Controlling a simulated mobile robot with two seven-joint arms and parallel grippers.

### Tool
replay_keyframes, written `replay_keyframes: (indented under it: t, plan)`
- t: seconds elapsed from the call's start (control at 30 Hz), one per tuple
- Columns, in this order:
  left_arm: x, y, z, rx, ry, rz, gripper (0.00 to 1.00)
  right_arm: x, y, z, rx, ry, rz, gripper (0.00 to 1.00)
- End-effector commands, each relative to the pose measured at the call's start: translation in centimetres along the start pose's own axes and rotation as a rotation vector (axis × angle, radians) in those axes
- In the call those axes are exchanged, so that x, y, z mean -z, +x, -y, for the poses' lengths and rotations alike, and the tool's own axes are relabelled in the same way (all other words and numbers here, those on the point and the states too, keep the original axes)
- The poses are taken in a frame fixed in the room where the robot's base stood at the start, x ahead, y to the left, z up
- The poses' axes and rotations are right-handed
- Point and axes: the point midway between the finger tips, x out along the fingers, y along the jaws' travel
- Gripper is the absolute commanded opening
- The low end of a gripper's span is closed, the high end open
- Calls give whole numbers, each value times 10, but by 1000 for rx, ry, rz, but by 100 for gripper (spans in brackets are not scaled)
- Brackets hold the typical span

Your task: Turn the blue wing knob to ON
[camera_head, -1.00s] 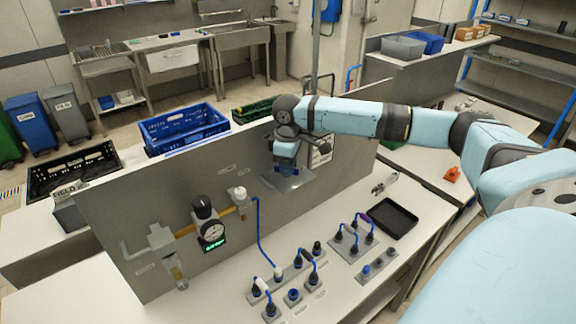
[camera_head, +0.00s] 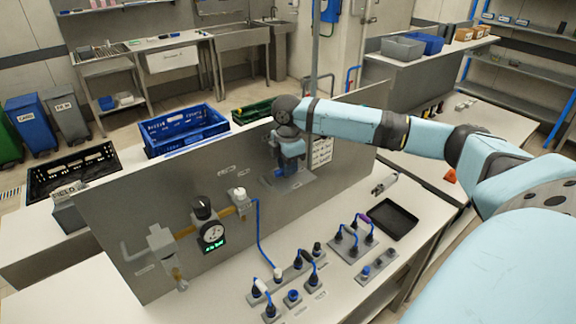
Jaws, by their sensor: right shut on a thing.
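My right arm reaches in from the right to the grey upright panel (camera_head: 130,215). My right gripper (camera_head: 284,168) points down and away at a grey plate (camera_head: 292,184) on the panel's right part. It is shut on the blue wing knob there; the gripper and wrist hide most of the knob, so its pointing direction cannot be read. My left gripper is not in view.
A dial (camera_head: 211,232) with a lit green display, a black knob (camera_head: 203,206) and a pipe sit left on the panel. Blocks with plugs and blue cables (camera_head: 294,270) and a black tray (camera_head: 392,218) lie on the bench. A blue crate (camera_head: 185,128) stands behind.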

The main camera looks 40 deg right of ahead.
Motion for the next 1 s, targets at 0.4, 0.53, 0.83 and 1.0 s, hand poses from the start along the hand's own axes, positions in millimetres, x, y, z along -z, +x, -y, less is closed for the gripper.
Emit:
replay_keyframes:
  t: [0.4,0.53,0.83,1.0]
  plan:
    - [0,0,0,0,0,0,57,1,1,0,2,-47,-2,0]
    - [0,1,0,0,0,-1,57,1,1,1,2,-46,-2,0]
    - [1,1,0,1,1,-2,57,1,1,0,2,-45,-1,42]
    - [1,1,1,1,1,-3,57,0,0,0,1,-44,-1,42]
